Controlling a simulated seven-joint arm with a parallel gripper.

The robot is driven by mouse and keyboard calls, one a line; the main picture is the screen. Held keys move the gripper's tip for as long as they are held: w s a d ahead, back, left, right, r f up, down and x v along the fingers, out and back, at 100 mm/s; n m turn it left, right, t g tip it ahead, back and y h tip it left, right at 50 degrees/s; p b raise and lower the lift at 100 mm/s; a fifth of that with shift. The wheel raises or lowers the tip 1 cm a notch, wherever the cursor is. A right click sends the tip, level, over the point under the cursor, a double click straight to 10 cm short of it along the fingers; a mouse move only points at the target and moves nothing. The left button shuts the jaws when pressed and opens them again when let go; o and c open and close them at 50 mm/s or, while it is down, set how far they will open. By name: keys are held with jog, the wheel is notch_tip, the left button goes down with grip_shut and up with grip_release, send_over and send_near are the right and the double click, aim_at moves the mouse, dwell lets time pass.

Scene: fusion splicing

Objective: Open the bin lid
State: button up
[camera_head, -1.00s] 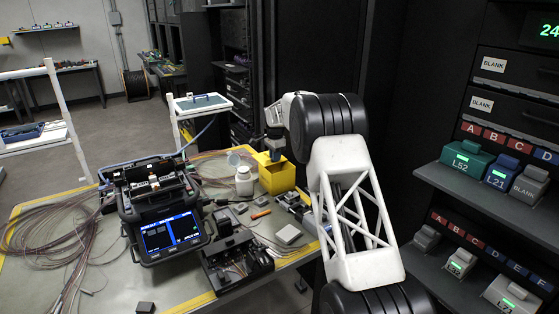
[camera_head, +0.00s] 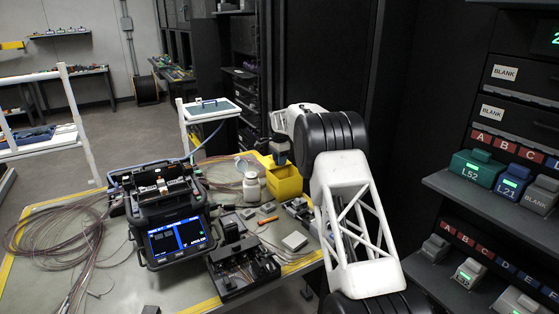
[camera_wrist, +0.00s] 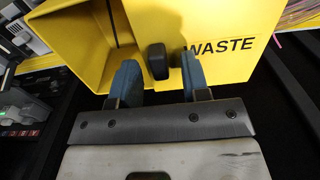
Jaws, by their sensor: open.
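The yellow bin (camera_head: 285,182) stands at the back right of the table. In the wrist view the bin (camera_wrist: 228,20) fills the top, with the word WASTE on one face and a hollow yellow recess at the left. A small dark knob (camera_wrist: 158,62) is on the bin. My gripper (camera_wrist: 159,76) is open, with one blue finger on each side of the knob and a visible gap to each. In the head view my gripper (camera_head: 279,158) is at the bin's upper left. I cannot tell the lid's exact position.
A white bottle (camera_head: 251,188) stands just left of the bin. A fusion splicer (camera_head: 165,220), a black fixture (camera_head: 242,262) and coiled fibres (camera_head: 50,232) take up much of the table. A shelf rack (camera_head: 490,200) is at the right.

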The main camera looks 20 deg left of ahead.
jog(key=shift+r, duration=0.1)
jog(key=shift+r, duration=3.8)
jog(key=shift+r, duration=0.1)
